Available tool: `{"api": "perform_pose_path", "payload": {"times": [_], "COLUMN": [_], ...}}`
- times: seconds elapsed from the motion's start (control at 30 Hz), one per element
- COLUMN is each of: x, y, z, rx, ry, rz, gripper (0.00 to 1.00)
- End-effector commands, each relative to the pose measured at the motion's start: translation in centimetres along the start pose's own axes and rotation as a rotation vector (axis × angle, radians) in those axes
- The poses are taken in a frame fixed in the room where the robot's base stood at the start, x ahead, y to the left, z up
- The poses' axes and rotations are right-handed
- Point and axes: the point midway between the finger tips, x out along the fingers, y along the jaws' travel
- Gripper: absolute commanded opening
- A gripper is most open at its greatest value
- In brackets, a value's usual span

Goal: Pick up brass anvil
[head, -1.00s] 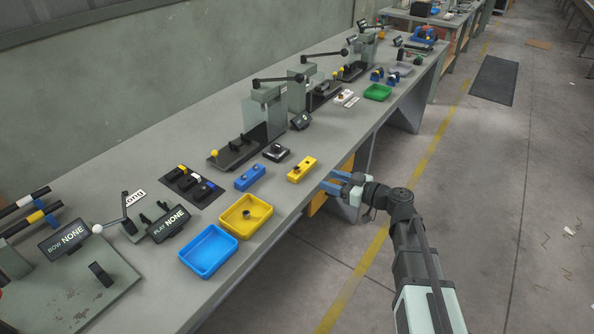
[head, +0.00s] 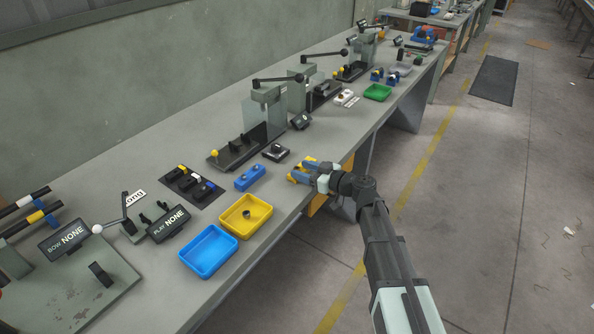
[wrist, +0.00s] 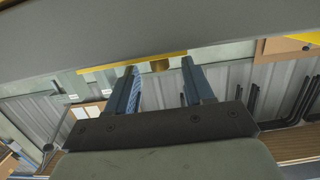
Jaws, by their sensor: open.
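A small brass-coloured piece (wrist: 160,66), which looks like the brass anvil, shows between my fingertips in the wrist view, a little beyond them. It lies beside a thin yellow edge (wrist: 110,67), probably the yellow block's. In the head view the yellow block (head: 291,178) sits at the bench's front edge, mostly covered by my gripper, and the anvil cannot be made out there. My gripper (head: 300,171) is open, with its blue fingers reaching in over the bench edge at the block. It also shows in the wrist view (wrist: 159,68), with nothing held.
Left of my gripper are a blue block (head: 250,178), a yellow tray (head: 258,224) holding a small dark part, and a blue tray (head: 207,252). A small dark fixture (head: 276,153) stands behind. The bench edge (wrist: 100,40) crosses the wrist view close by.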

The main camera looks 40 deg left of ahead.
Motion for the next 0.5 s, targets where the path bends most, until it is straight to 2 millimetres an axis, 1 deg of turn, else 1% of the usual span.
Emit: {"api": "perform_pose_path", "payload": {"times": [0.07,0.27,0.5], "x": [0.55,0.52,0.49], "y": [-0.01,-0.06,-0.05], "z": [0.0,0.0,0.0], "rx": [0.0,0.0,0.0], "ry": [0.0,0.0,0.0], "rz": [-0.001,-0.001,0.0], "gripper": [0.52,0.52,0.3]}}
